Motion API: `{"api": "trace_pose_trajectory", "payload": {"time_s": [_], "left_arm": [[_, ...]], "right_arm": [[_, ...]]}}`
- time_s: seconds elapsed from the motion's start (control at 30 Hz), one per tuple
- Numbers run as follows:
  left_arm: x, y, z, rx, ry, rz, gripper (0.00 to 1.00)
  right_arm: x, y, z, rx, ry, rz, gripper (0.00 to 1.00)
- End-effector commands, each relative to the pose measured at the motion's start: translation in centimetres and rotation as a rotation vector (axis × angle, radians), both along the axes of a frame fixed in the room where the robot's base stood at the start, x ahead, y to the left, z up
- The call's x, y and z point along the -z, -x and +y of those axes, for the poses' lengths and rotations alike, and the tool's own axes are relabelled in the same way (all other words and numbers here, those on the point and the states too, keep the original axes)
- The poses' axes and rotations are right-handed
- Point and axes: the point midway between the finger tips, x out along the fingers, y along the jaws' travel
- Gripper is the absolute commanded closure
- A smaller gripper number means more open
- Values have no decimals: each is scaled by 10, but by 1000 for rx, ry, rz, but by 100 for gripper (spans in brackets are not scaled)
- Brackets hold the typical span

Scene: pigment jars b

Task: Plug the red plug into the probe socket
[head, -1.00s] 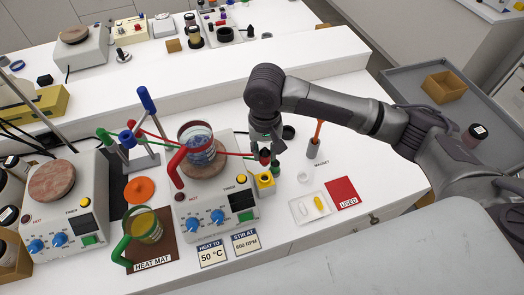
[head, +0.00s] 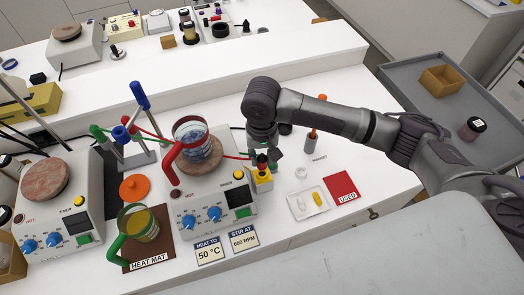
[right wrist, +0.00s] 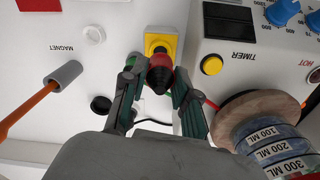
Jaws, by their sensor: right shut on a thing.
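The red plug (right wrist: 157,76) is held between the fingers of my right gripper (right wrist: 156,88). Its black rear end faces the wrist camera. The yellow socket block (right wrist: 161,43) is right behind the plug in the right wrist view, and the plug covers part of it. In the head view, my right gripper (head: 264,157) is just above the yellow block (head: 264,182), beside the hotplate's front right corner. The plug's tip is hidden, so I cannot tell whether it is in the socket. My left gripper is not in view.
A hotplate (head: 213,205) carries a glass beaker (head: 192,143) with a red handle close left of my gripper. A magnet rod (head: 312,142) stands to the right. A clear tray (head: 308,204) and red USED mat (head: 342,188) lie in front right.

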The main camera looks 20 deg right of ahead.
Motion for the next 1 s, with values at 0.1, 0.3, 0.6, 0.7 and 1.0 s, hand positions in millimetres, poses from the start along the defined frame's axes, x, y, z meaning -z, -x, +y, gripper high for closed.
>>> {"api": "trace_pose_trajectory", "payload": {"time_s": [0.1,0.3,0.6,0.7,1.0], "left_arm": [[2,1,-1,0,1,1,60],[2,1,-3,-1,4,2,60],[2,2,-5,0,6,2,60],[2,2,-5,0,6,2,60],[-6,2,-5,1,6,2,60]], "right_arm": [[6,0,0,0,0,0,100],[8,0,0,0,0,-1,100],[8,0,0,0,0,-1,100],[7,0,0,0,0,0,100],[6,0,0,1,0,1,100]]}}
